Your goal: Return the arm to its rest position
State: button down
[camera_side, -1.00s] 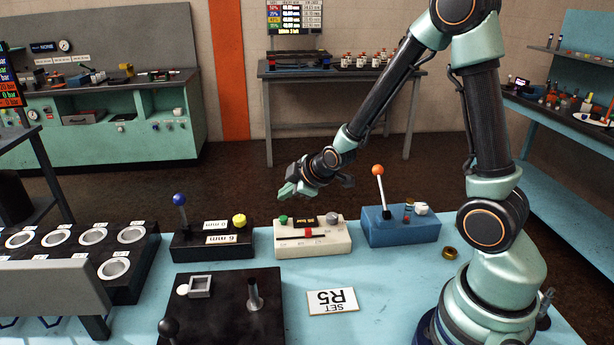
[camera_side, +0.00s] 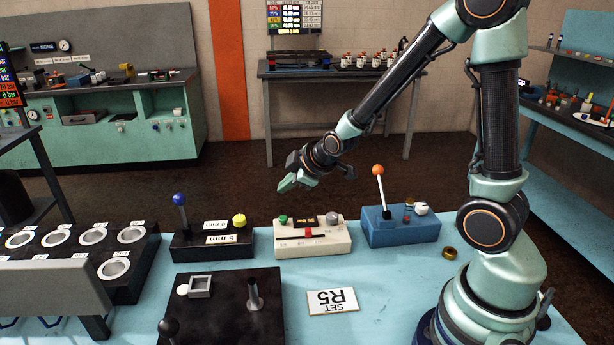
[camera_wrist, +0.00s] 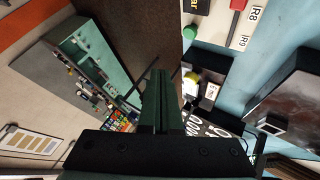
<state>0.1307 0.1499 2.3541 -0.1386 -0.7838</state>
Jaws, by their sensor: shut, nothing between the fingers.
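My gripper (camera_side: 287,186) is shut and empty in the side view. It hangs in the air above and behind the white control box (camera_side: 312,238), with its green fingertips pointing down and left. In the wrist view my gripper's fingers (camera_wrist: 158,78) lie together at the centre with nothing between them. My arm reaches from its base at the right of the table up and over to the left.
A blue box (camera_side: 400,228) with an upright orange-knobbed lever stands closest to my arm. A black box (camera_side: 212,242) with a blue-knobbed lever is at left.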

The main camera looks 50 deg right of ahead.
jog(key=s+a+r+m+g, duration=0.1)
jog(key=s+a+r+m, duration=0.1)
jog(key=s+r, duration=0.2)
jog(key=s+a+r+m+g, duration=0.1)
jog(key=s+a+r+m, duration=0.1)
jog(key=s, duration=0.5)
jog(key=s+a+r+m+g+y, duration=0.1)
jog(key=s+a+r+m, duration=0.1)
jog(key=s+r, duration=0.3)
jog(key=shift+s+r+m, duration=0.2)
jog(key=shift+r+m, duration=0.1)
jog(key=shift+m, duration=0.4)
jog(key=c, duration=1.5)
grip_release()
jog(key=shift+c, duration=0.2)
